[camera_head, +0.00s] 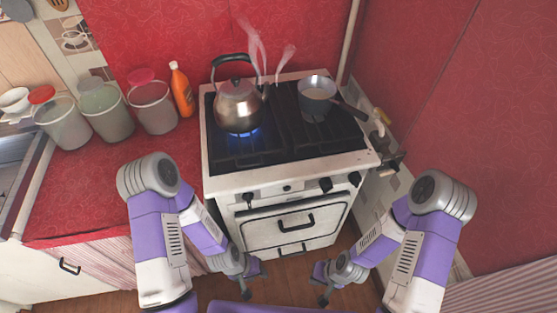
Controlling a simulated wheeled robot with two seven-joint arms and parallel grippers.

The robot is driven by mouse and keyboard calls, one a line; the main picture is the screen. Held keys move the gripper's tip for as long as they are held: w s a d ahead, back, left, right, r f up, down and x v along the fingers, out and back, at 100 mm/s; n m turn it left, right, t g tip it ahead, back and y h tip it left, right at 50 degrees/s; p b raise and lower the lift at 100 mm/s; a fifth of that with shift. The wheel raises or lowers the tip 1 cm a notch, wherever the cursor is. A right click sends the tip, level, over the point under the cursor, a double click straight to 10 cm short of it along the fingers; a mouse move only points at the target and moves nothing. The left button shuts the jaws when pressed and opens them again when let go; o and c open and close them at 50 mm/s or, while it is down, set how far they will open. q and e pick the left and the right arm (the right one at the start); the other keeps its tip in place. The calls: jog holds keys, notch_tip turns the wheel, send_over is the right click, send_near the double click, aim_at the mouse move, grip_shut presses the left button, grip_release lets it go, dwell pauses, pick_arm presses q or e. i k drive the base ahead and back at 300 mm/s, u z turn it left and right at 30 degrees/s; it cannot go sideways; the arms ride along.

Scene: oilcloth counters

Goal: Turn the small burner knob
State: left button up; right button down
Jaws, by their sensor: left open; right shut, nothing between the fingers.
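The white stove (222,182) stands ahead with dark knobs along its front panel. One knob (248,198) is at the left, a smaller dark control (287,188) is near the middle, and two more knobs (326,184) and (355,178) are at the right. I cannot tell which one serves the small burner. A blue flame (243,134) burns under the steaming kettle (239,104). My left gripper (257,272) is open, low in front of the oven. My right gripper (321,281) is shut and empty, also below the knobs. Neither touches a knob.
A saucepan (317,97) sits at the stove's back right. An orange bottle (181,90) and several tubs, one of them here (153,105), stand on the red counter (100,190) at the left. The oven handle (296,222) sticks out below the panel. A red wall closes the right side.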

aim_at(354, 179)
jog(key=u, duration=0.75)
jog(key=k, duration=0.6)
jog(key=u, duration=0.8)
jog(key=k, duration=0.85)
jog(key=z, duration=0.6)
jog(key=k, duration=0.45)
jog(key=z, duration=0.35)
jog(key=i, duration=1.15)
jog(key=u, duration=0.4)
